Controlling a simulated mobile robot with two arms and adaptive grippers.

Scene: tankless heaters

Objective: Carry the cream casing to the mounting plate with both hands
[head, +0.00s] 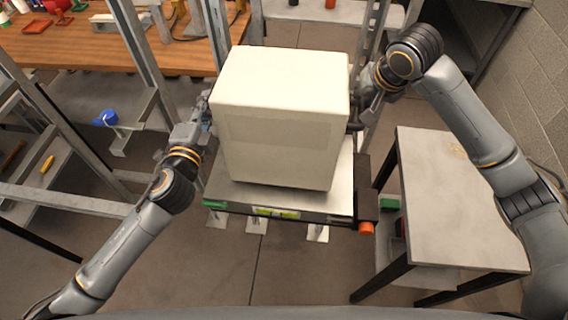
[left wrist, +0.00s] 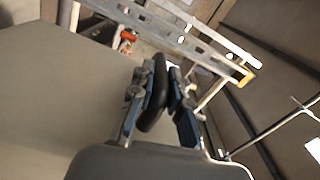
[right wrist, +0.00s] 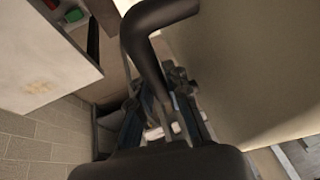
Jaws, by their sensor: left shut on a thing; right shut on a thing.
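The cream casing (head: 282,115) is a large box in the middle of the head view, upright between my arms. It stands on or just above a steel-topped stand (head: 343,185); contact is hidden. My left gripper (head: 205,108) is at its left side, shut on a black handle (left wrist: 156,95) in the left wrist view. My right gripper (head: 368,104) is at its right side, shut on a black handle (right wrist: 146,45) in the right wrist view. The casing's wall also fills the left part of the left wrist view (left wrist: 60,95). I cannot pick out the mounting plate with certainty.
A grey-topped table (head: 455,205) stands at the right, close to the stand. A metal rack with a blue item (head: 106,118) is at the left. A wooden workbench (head: 110,45) with tools is at the back left. The floor in front of the stand is clear.

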